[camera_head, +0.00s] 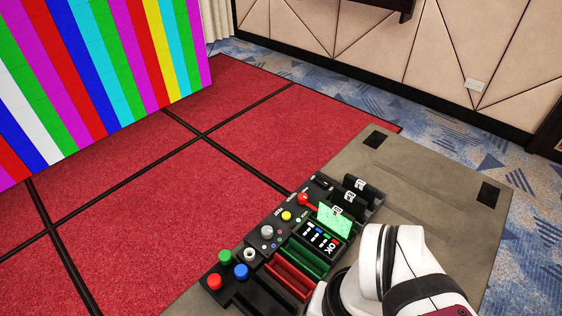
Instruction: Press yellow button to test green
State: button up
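The yellow button (286,215) is a small round knob on the black control console (262,262), near its middle. It stands up from the surface, and nothing covers it in the head view. The video wall (100,75) at the upper left shows vertical stripes of many colours, including green, magenta, red, blue, cyan, yellow and white. My white arm links show at the lower right, over the console's near edge. My gripper's fingers cannot be made out in this view.
The console also carries a grey knob (267,232), a red knob (303,199), green (225,256), blue (241,271) and red (214,282) buttons, a small screen (321,238) and a green card (335,220). It sits on a grey-brown table (430,185), whose far right part is clear.

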grip_shut()
dwell(1.5)
